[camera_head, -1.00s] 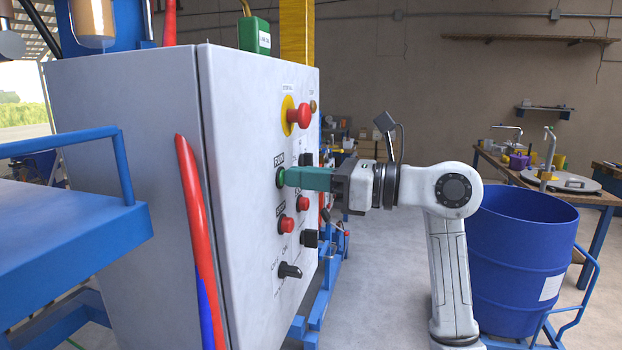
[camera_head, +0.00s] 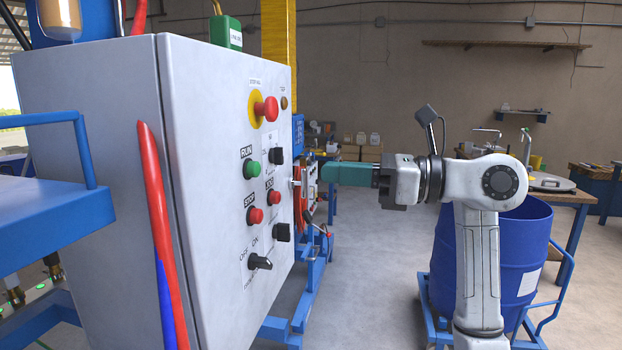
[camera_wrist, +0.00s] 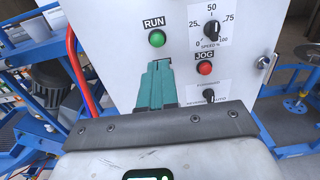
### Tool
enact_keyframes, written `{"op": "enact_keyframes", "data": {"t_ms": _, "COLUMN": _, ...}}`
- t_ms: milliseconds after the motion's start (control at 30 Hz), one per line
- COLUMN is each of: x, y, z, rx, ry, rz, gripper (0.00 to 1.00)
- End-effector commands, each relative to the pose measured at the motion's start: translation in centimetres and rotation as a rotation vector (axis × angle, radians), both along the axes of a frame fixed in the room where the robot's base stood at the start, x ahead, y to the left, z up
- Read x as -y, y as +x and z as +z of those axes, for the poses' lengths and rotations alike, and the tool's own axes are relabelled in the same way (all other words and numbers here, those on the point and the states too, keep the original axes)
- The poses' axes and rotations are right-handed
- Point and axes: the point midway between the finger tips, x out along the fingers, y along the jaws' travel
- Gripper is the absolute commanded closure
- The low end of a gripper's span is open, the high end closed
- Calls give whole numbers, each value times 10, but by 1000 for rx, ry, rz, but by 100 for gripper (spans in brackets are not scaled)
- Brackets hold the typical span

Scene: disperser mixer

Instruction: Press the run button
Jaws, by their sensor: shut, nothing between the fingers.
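The green run button (camera_head: 252,169) sits under a RUN label on the front of the grey control box (camera_head: 190,250). It also shows in the wrist view (camera_wrist: 157,38), just beyond my fingertips. My gripper (camera_head: 324,173) has teal fingers, shut and empty, pointing left at the panel. In the head view the fingertips are clear of the box face, to the right of the run button, with a visible gap. In the wrist view my gripper (camera_wrist: 158,64) appears just below the run button.
A red stop button (camera_head: 254,215), a red jog button (camera_head: 273,197), black knobs (camera_head: 260,262) and a red emergency stop (camera_head: 268,109) share the panel. A blue drum (camera_head: 515,255) stands behind my arm. Open floor lies between box and drum.

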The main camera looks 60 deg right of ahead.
Motion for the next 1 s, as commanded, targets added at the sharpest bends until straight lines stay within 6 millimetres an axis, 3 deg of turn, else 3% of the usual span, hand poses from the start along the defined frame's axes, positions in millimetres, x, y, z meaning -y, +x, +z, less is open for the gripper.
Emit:
{"op": "enact_keyframes", "data": {"t_ms": 100, "x": 7, "y": -16, "z": -1, "rx": 0, "ry": -1, "rz": -3, "gripper": 100}}
{"op": "enact_keyframes", "data": {"t_ms": 300, "x": 10, "y": -27, "z": 0, "rx": 0, "ry": -1, "rz": -1, "gripper": 100}}
{"op": "enact_keyframes", "data": {"t_ms": 1000, "x": 10, "y": -28, "z": 0, "rx": 1, "ry": 0, "rz": -1, "gripper": 100}}
